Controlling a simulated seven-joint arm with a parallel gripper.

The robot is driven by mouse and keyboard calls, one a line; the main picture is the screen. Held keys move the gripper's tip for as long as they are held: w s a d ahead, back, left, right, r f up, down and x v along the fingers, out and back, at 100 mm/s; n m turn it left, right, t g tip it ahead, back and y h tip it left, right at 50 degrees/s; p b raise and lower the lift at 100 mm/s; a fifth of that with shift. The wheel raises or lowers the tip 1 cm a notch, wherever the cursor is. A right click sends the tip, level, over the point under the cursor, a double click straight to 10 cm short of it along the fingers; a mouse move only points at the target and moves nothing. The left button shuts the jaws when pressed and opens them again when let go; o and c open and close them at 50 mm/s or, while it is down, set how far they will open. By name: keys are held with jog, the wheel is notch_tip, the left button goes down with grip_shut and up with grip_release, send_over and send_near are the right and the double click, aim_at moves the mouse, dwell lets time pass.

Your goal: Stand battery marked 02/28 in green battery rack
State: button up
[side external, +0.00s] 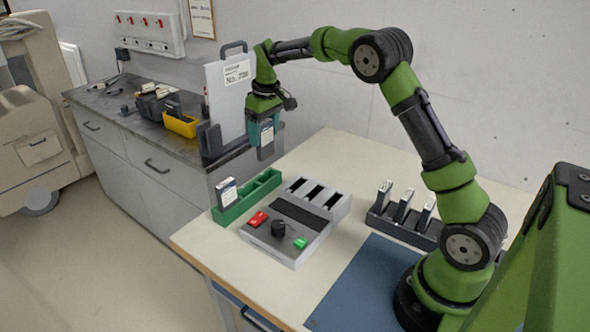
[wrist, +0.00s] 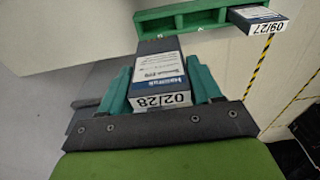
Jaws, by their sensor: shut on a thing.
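The battery marked 02/28 (wrist: 160,78) is dark with a white and blue label, and its date end faces the wrist camera. My gripper (side external: 264,131) is shut on it, with teal fingers on both sides. In the side view the battery (side external: 266,143) hangs upright in the air above the back of the table. The green battery rack (side external: 262,186) lies below it at the table's left edge. One battery marked 09/27 (wrist: 262,18) stands in the rack's near end slot; the other slots look empty. The rack also shows at the top of the wrist view (wrist: 188,22).
A grey charger (side external: 306,214) with dark slots, a red and a green button and a knob stands right of the rack. A dark rack (side external: 412,226) with several batteries stands farther right. A tall grey panel (side external: 228,100) stands behind my gripper, near a yellow bin (side external: 181,125).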

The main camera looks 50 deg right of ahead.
aim_at(266, 157)
notch_tip(266, 157, down, 10)
jog(key=shift+r, duration=0.2)
jog(key=shift+f, duration=0.15)
jog(key=o, duration=1.3)
jog(key=shift+c, duration=0.2)
jog(key=r, duration=0.4)
jog(key=s+r, duration=0.1)
jog(key=r, duration=0.7)
jog(key=shift+s, duration=0.2)
jog(key=s+a+r+m+t, duration=0.1)
jog(key=s+a+r+t, duration=0.1)
jog(key=s+a+r, duration=0.4)
jog(key=s+a+m+t+y, duration=0.1)
jog(key=s+a, duration=0.3)
jog(key=s, duration=0.7)
jog(key=s+a+m+t+y, duration=0.1)
jog(key=s+a, duration=0.3)
jog(key=s, duration=0.6)
jog(key=shift+s+a+r+m+t, duration=0.2)
jog(key=shift+s+r+m+t, duration=0.25)
jog(key=shift+t, duration=0.45)
